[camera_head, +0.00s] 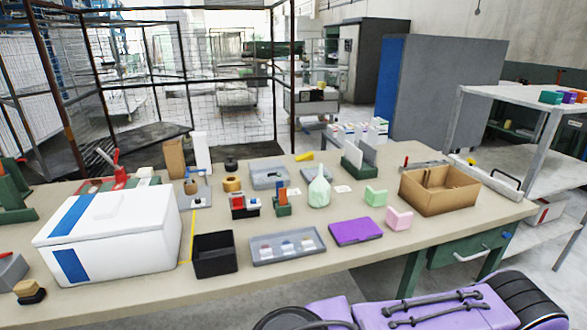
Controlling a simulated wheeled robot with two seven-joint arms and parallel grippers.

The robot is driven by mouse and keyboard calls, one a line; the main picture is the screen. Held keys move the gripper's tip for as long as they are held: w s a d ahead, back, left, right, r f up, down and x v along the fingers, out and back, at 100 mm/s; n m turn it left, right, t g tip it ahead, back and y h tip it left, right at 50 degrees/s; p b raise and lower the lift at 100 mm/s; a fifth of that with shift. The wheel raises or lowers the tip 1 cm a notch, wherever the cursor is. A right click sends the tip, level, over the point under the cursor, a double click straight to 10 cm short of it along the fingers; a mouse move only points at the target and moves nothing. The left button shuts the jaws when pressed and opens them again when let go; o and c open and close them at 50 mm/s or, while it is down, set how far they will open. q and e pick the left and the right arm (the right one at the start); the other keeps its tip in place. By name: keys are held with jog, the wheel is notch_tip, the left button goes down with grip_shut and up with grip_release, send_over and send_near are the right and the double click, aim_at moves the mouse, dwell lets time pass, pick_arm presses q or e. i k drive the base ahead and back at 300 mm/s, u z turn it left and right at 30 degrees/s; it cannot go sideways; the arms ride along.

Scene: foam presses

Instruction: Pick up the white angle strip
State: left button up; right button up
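A tall white strip (201,154) stands upright near the back left of the table. It looks like the white angle strip, but its profile is too small to tell. A brown upright piece (175,159) stands just to its left, and a small grey fixture (197,195) is in front of it. Neither of my grippers shows in the head view.
The table (330,262) is crowded. A white box with blue bands (110,235) fills its left front, with a black bin (214,255) beside it. A grey tray (287,246), green angle piece (375,196), pink angle piece (398,218) and cardboard box (438,190) stand rightward.

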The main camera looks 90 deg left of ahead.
aim_at(146, 180)
jog(key=k, duration=2.75)
jog(key=u, duration=0.1)
